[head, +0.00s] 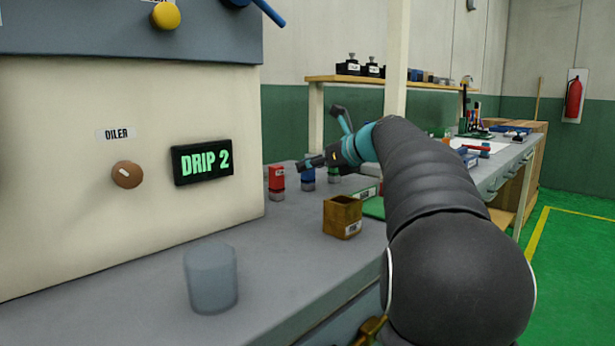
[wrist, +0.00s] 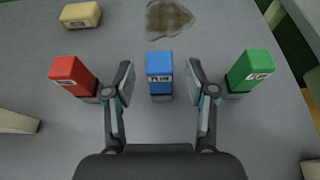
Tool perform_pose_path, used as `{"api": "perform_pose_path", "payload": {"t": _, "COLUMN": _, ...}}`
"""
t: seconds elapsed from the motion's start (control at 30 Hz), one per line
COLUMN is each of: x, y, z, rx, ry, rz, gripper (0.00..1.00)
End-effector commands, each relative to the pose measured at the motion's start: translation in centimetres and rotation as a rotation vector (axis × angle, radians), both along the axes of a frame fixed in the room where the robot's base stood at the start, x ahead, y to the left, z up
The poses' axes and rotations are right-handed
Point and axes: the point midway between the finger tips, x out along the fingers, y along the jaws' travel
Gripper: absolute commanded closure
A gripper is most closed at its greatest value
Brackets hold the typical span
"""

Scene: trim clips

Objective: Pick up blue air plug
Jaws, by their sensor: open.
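The blue air plug (wrist: 160,72) is a blue block with a white label and a grey lower part. In the wrist view it stands upright between the two fingers of my gripper (wrist: 161,82), with a gap on each side. My gripper is open and holds nothing. In the head view the blue plug (head: 308,178) shows small on the bench, beside and below my gripper (head: 312,162), partly hidden.
A red plug (wrist: 72,75) stands left of my fingers and a green plug (wrist: 250,72) right, both close. A yellow block (wrist: 80,15) and a brown stain (wrist: 168,18) lie beyond. A brown box (head: 342,216) and a translucent cup (head: 211,278) stand on the bench.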

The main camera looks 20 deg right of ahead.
Motion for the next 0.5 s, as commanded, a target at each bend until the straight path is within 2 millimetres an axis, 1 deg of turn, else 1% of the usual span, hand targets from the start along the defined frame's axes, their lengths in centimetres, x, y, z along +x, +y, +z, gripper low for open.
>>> {"api": "perform_pose_path", "payload": {"t": 0.03, "x": 0.8, "y": 0.3, "z": -0.4, "rx": 0.001, "ry": 0.001, "rz": 0.003, "gripper": 0.44}}
{"api": "perform_pose_path", "payload": {"t": 0.13, "x": 1.6, "y": 0.6, "z": -0.7, "rx": -0.001, "ry": 0.0, "rz": 0.001, "gripper": 0.44}}
{"api": "perform_pose_path", "payload": {"t": 0.37, "x": 1.9, "y": 0.7, "z": -0.8, "rx": 0.0, "ry": 0.0, "rz": -0.001, "gripper": 0.44}}
{"api": "perform_pose_path", "payload": {"t": 0.4, "x": 1.9, "y": 0.7, "z": -0.8, "rx": 0.0, "ry": 0.0, "rz": -0.001, "gripper": 0.49}}
{"api": "perform_pose_path", "payload": {"t": 0.47, "x": 1.9, "y": 0.7, "z": -0.8, "rx": 0.0, "ry": 0.0, "rz": -0.001, "gripper": 0.64}}
{"api": "perform_pose_path", "payload": {"t": 0.5, "x": 1.9, "y": 0.7, "z": -0.8, "rx": 0.0, "ry": 0.0, "rz": -0.001, "gripper": 0.74}}
